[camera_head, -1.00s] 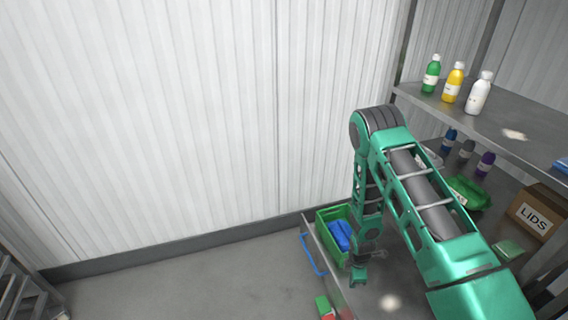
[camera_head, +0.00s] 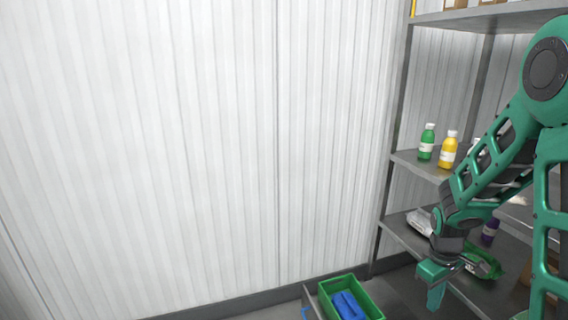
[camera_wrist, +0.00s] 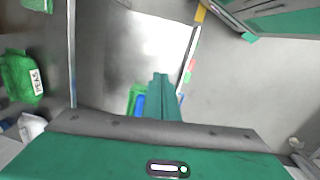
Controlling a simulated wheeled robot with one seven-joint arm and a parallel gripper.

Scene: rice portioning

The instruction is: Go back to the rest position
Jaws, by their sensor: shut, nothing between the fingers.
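My gripper (camera_head: 436,286) hangs at the lower right of the head view, pointing down in front of the shelving. In the wrist view its two green fingers (camera_wrist: 163,95) are together with nothing between them. My arm is folded at the right side, and its elbow hides part of the shelves. The gripper is apart from the green crate (camera_head: 373,302), which stands lower and to the left with a blue item (camera_head: 348,306) inside.
A grey shelving unit (camera_head: 389,200) stands at the right, close behind my arm. It holds a green bottle (camera_head: 427,142), a yellow bottle (camera_head: 448,151) and a green bag (camera_wrist: 20,78) labelled PEAS. A white ribbed wall (camera_head: 200,150) fills the left, with open space before it.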

